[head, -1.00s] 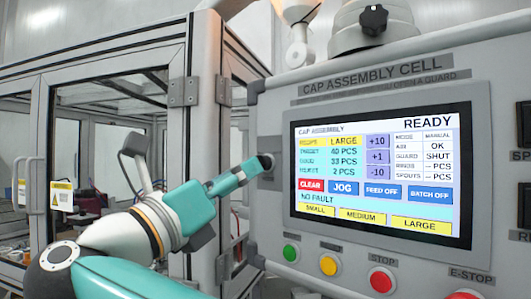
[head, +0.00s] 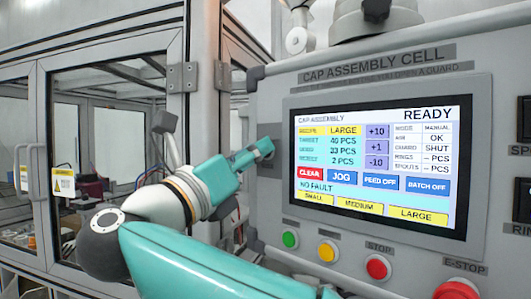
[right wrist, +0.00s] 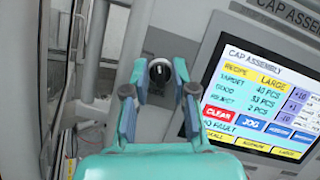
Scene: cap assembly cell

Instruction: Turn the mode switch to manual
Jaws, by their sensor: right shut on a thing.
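The mode switch (right wrist: 159,71) is a round dark knob with a light mark, on a dark plate at the left edge of the control panel. It shows between the fingertips in the right wrist view; in the head view the gripper hides most of it. My right gripper (head: 263,148) reaches the switch from the left. In the right wrist view my right gripper (right wrist: 159,78) has a finger on each side of the knob and is shut on it. The panel screen (head: 380,165) reads mode MANUAL, READY and NO FAULT. My left gripper is not in view.
Below the screen are a green button (head: 290,239), a yellow button (head: 328,251), a red stop button (head: 378,267) and the E-stop (head: 457,289). A framed glass guard door (head: 115,63) stands left of the panel.

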